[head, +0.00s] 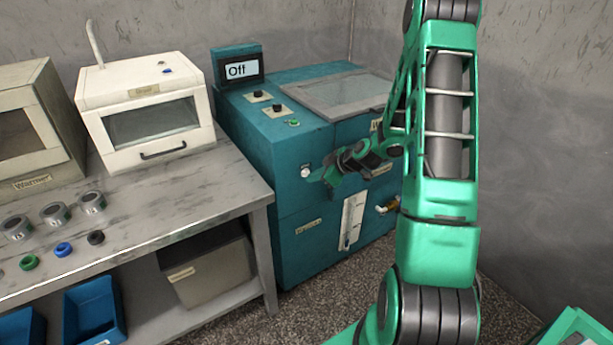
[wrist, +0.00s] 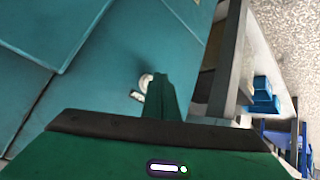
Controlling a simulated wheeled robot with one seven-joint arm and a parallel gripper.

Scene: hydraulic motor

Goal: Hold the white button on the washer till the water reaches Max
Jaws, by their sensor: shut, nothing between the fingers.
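The washer (head: 300,225) is a large teal machine against the back wall. Its white button (head: 305,171) is a round knob on the front face, near the upper left. In the wrist view the white button (wrist: 146,81) shows just left of my fingertip. My gripper (head: 318,176) is shut and empty, pointing left, close beside the button. I cannot tell whether it touches it. The white level gauge (head: 352,222) is a slanted strip lower on the front; a small blue part shows low on it, and its marks are too small to read.
Floor is clear before the washer.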

